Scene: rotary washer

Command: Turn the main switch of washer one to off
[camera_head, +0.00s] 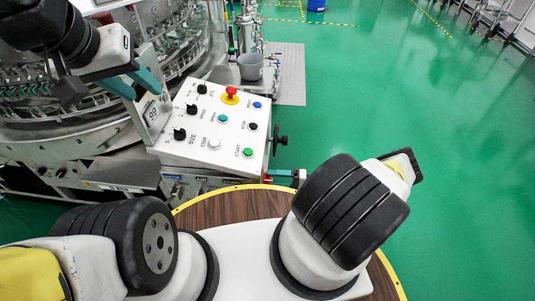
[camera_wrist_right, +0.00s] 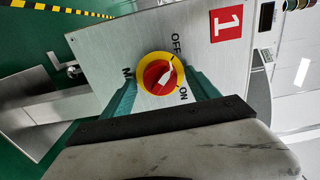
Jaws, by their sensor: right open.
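The main switch (camera_wrist_right: 160,76) is a round red knob with a white pointer on a yellow ring, beside a red "1" label (camera_wrist_right: 226,23). OFF and ON are printed beside it. The pointer slants towards the lettered side; its exact setting is unclear. My right gripper (camera_wrist_right: 163,88) is open, with teal fingers on either side of the knob; contact is unclear. In the head view, a teal part of my right gripper (camera_head: 283,173) shows below the control panel's right corner.
The white control panel (camera_head: 225,113) carries several black knobs, coloured buttons and a red emergency stop (camera_head: 230,92). A black handle (camera_head: 281,140) sticks out on its right. A grey bucket (camera_head: 250,66) stands behind. Green floor (camera_head: 420,100) on the right is clear.

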